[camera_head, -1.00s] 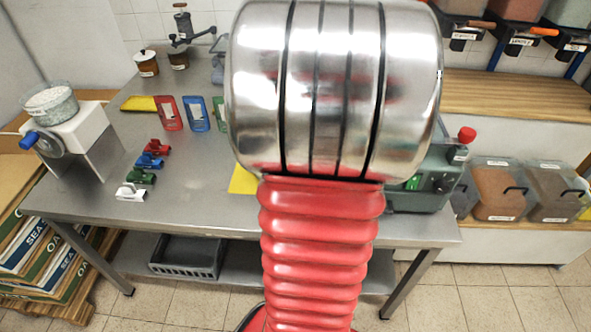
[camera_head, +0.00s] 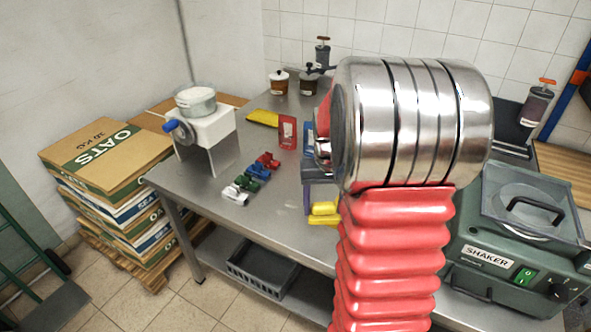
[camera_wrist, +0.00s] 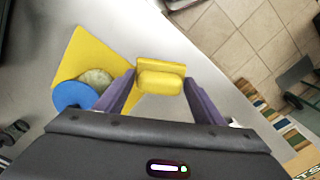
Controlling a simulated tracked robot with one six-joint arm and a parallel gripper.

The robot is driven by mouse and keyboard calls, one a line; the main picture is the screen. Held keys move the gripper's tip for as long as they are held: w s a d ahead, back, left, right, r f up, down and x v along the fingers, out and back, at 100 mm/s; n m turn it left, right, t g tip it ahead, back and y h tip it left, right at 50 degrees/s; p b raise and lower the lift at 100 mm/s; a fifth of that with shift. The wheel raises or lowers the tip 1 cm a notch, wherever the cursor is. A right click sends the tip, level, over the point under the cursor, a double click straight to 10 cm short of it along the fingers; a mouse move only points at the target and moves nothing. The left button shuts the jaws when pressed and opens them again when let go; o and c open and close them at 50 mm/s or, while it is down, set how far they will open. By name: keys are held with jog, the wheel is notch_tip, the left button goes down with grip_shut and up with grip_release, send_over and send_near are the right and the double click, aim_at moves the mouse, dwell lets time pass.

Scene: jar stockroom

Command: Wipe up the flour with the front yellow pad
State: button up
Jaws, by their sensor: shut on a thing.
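A yellow pad with a rounded grip (camera_wrist: 160,80) is between the two purple fingers of my gripper (camera_wrist: 159,86) in the wrist view. The gripper is shut on it. In the head view the held pad (camera_head: 324,213) shows beside my arm, over the table's front part; whether it touches the table I cannot tell. Another yellow pad (camera_head: 262,117) lies at the back of the table. I cannot make out the flour; my arm hides part of the tabletop.
In the wrist view a yellow sheet (camera_wrist: 88,52) lies on the table with a blue-ended round item (camera_wrist: 72,95) by it. Small coloured clips (camera_head: 250,178), a white scale-like stand (camera_head: 208,135) and a green shaker (camera_head: 515,245) stand around.

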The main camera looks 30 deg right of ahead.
jog(key=w+a+f+n, duration=0.1)
jog(key=w+a+n, duration=0.1)
jog(key=w+a, duration=0.3)
jog(key=w+a+n, duration=0.2)
jog(key=w+a, duration=0.3)
jog(key=a, duration=0.7)
jog(key=w+a+f+n, duration=0.1)
jog(key=w+a+n, duration=0.1)
jog(key=w+a, duration=0.3)
jog(key=a, duration=0.4)
jog(key=shift+a+f, duration=0.2)
jog(key=shift+f, duration=0.15)
jog(key=shift+s, duration=0.1)
